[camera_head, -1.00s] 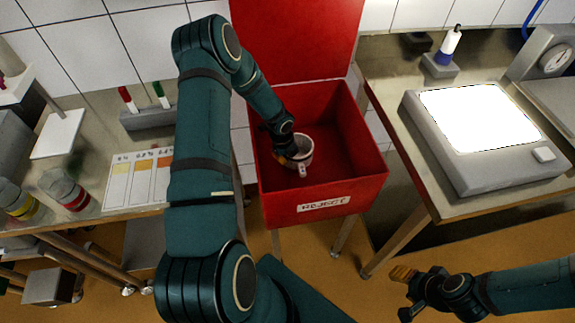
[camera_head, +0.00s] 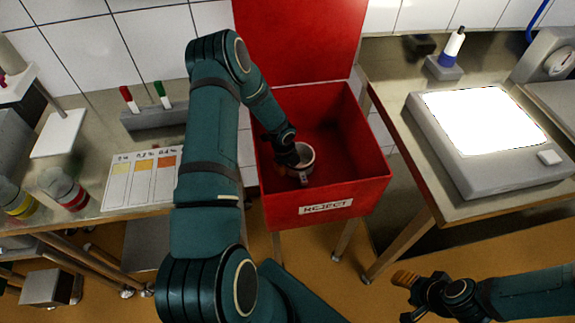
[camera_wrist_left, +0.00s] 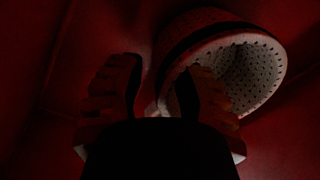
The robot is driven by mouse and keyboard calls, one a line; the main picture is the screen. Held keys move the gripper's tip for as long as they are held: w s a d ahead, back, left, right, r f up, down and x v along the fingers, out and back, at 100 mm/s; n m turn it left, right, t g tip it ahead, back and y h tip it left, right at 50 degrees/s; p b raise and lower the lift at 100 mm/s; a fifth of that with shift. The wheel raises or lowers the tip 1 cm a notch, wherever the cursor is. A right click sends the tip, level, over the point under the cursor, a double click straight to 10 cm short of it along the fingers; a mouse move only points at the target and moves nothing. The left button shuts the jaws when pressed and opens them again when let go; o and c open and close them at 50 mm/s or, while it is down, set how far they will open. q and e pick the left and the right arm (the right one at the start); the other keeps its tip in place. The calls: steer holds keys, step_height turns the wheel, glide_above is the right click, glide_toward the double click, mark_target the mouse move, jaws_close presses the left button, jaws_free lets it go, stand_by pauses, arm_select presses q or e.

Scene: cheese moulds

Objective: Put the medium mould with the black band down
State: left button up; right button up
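The mould (camera_head: 306,161) is a pale, perforated cup inside the red bin labelled REJECT (camera_head: 283,210). In the left wrist view the mould (camera_wrist_left: 262,72) is tilted, its open mouth partly towards the camera, with a dark band around its outside. My left gripper (camera_head: 291,166) reaches down into the bin at the mould's left side. In the left wrist view its two fingers (camera_wrist_left: 158,95) stand apart; the right finger overlaps the mould's mouth, and a gap shows between the left finger and the mould's wall. My right gripper (camera_head: 402,279) is at the lower right, away from the bin.
The bin's lid (camera_head: 297,40) stands open behind it. A bench on the left holds a colour chart (camera_head: 142,180), a marker stand (camera_head: 155,116) and jars. On the right bench is a lit panel (camera_head: 483,120) with a bottle (camera_head: 453,45) behind it.

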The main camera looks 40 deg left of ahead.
arm_select(q)
steer(key=shift+r, duration=0.1)
steer(key=shift+r, duration=0.35)
step_height(320, 180, up, 11)
steer(key=s+p, duration=0.1)
steer(key=p, duration=0.2)
steer(key=shift+s+a+r, duration=0.15)
steer(key=shift+s, duration=0.05)
